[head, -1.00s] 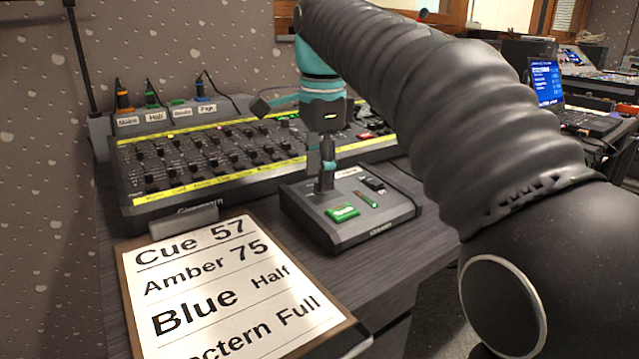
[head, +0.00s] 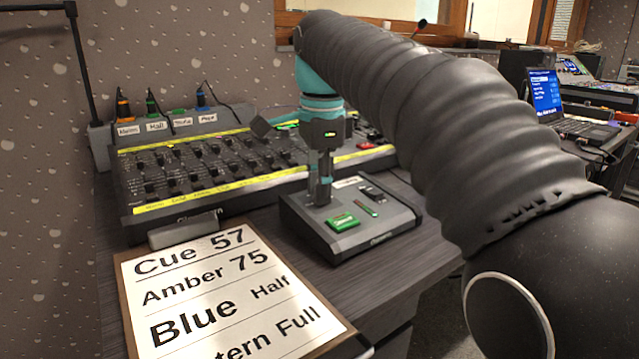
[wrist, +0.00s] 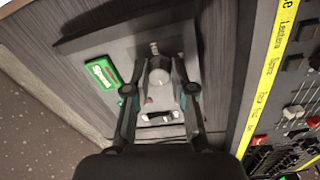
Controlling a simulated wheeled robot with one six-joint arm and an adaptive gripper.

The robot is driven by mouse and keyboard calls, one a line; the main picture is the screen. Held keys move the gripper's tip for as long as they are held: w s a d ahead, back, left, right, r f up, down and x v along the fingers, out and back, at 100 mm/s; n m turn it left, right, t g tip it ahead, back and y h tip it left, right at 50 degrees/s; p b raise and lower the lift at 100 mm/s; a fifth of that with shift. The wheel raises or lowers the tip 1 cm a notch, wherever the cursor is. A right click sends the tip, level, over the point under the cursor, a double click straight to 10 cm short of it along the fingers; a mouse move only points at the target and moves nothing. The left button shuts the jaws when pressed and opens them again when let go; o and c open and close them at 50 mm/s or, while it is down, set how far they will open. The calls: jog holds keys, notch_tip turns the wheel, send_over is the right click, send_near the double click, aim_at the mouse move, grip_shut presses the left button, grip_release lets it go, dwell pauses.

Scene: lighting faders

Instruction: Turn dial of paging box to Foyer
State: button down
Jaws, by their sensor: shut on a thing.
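The paging box (head: 385,234) is a grey, sloped box on the desk, with a green button (head: 342,221) on its front part. The green button also shows in the wrist view (wrist: 103,73). My gripper (head: 320,196) points down over the box's left part. In the wrist view its two fingers (wrist: 158,92) stand on either side of the grey dial (wrist: 158,76) and are shut on it. A small light-coloured stub (wrist: 154,48) shows just beyond the dial. The dial's position labels, Foyer among them, cannot be read.
A fader desk (head: 180,200) with yellow label strips stands behind and left of the box. A clipboard (head: 225,290) with a cue sheet lies at the front left. A laptop (head: 547,90) stands at the right. My arm covers the area right of the box.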

jog(key=n+p, duration=0.3)
jog(key=n, duration=0.1)
jog(key=shift+s+r, duration=0.1)
jog(key=shift+r, duration=0.05)
jog(key=n+p, duration=0.2)
jog(key=n, duration=0.2)
jog(key=shift+p, duration=0.4)
jog(key=n+p, duration=0.2)
jog(key=n, duration=0.3)
jog(key=shift+s+d+t, duration=0.1)
jog(key=shift+t, duration=0.3)
jog(key=shift+f+n+p, duration=0.2)
jog(key=shift+n+p, duration=0.45)
jog(key=shift+n, duration=1.55)
jog(key=c, duration=1)
grip_release()
